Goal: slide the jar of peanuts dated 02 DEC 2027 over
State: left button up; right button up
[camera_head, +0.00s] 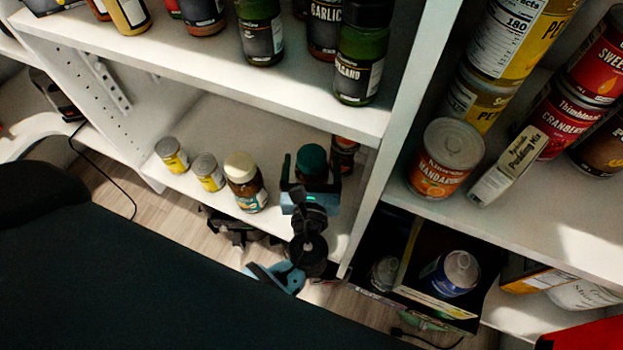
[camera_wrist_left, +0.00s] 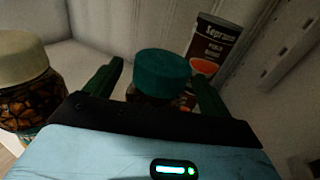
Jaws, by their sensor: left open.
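A jar with a green lid (camera_head: 311,157) stands on the lower white shelf (camera_head: 215,120). In the left wrist view the green-lidded jar (camera_wrist_left: 161,70) is between the two fingers of my open left gripper (camera_wrist_left: 156,84), its body mostly hidden by the gripper. My left gripper (camera_head: 311,172) shows in the head view around this jar; I cannot tell if a finger touches it. A cream-lidded jar (camera_head: 245,184) with brown contents stands to its left, and shows at the left in the left wrist view (camera_wrist_left: 30,85). No date is readable. My right gripper is not in view.
A dark can (camera_wrist_left: 213,50) stands behind the green-lidded jar. Two small yellow cans (camera_head: 172,155) (camera_head: 208,172) stand left of the cream-lidded jar. Spice jars (camera_head: 362,60) line the shelf above. An upright panel (camera_head: 400,110) bounds the right. The shelf behind the small cans looks clear.

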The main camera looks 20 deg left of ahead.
pick_arm(q)
jog(key=shift+x, duration=0.8)
jog(key=c, duration=1.4)
